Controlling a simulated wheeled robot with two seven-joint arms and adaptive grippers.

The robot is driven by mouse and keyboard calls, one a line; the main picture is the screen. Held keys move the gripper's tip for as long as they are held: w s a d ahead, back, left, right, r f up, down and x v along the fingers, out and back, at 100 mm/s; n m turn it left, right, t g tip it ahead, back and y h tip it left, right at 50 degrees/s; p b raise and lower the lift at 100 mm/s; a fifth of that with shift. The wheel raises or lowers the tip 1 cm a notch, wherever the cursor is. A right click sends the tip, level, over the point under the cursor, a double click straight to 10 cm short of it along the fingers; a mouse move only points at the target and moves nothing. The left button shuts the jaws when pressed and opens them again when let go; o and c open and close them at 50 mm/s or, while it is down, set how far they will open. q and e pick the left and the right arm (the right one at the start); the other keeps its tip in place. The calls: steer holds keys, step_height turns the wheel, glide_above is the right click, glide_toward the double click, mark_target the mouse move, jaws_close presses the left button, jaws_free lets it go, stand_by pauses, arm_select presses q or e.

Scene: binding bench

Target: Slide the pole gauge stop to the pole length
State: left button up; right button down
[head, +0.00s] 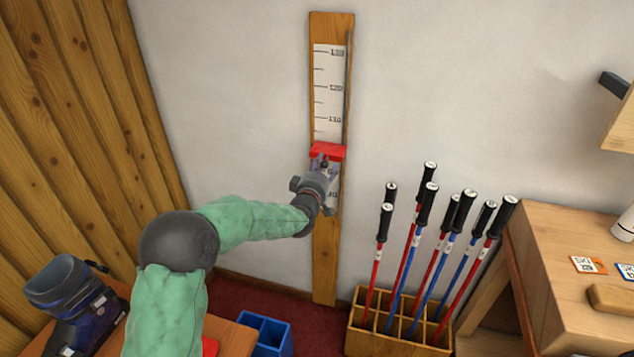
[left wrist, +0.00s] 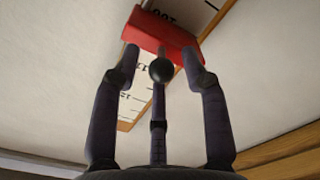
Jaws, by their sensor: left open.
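The pole gauge (head: 326,250) is a tall wooden board on the wall with a white scale marked 130, 120 and 110 downward. Its red stop (head: 327,151) sits below the 110 mark; the red stop also shows in the left wrist view (left wrist: 160,30), beside a "100" mark. My left gripper (head: 324,166) is just below the stop in the head view and hides part of the lower scale. In the left wrist view its fingers (left wrist: 161,66) are spread around a dark round knob (left wrist: 161,70). I cannot tell whether they touch it. My right gripper is not in view.
Several ski poles (head: 435,240) with black grips stand in a wooden divided rack (head: 398,338) right of the gauge. A wooden bench (head: 555,240) is at the right. A ski boot (head: 75,305) and a blue bin (head: 266,335) are at lower left.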

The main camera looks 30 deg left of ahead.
arm_select(q)
steer(key=v, duration=0.9)
steer(key=shift+s+d, duration=0.15)
steer(key=shift+s, duration=0.2)
steer(key=s+d+f+m+g+h+p, duration=0.1)
steer(key=s+d+f+m+g+h, duration=0.2)
steer(key=f, duration=0.5)
steer(key=s+d+f+m+g+p, duration=0.1)
steer(key=d+f+g, duration=0.1)
steer(key=d+f, duration=0.5)
steer(key=s+d+f+m+g+h+p, duration=0.1)
steer(key=d+f+m+g+h, duration=0.15)
steer(key=f, duration=0.75)
steer(key=s+d+f+m+g, duration=0.1)
steer(key=s+d+f+g, duration=0.2)
steer(key=s, duration=0.5)
steer(key=s+d+f+m+g+h+p, duration=0.1)
steer(key=s+d+f+m+g, duration=0.1)
steer(key=s+d+f, duration=0.4)
steer(key=s+d+f+m+g+h+p, duration=0.1)
steer(key=s+d+f+g, duration=0.3)
steer(key=s, duration=0.6)
step_height(320, 180, down, 2)
steer(key=shift+s+d+f+m+g, duration=0.1)
steer(key=shift+s+d+m+g, duration=0.2)
steer(key=shift+m, duration=0.25)
steer(key=shift+a+h, duration=0.1)
steer(key=shift+h, duration=0.15)
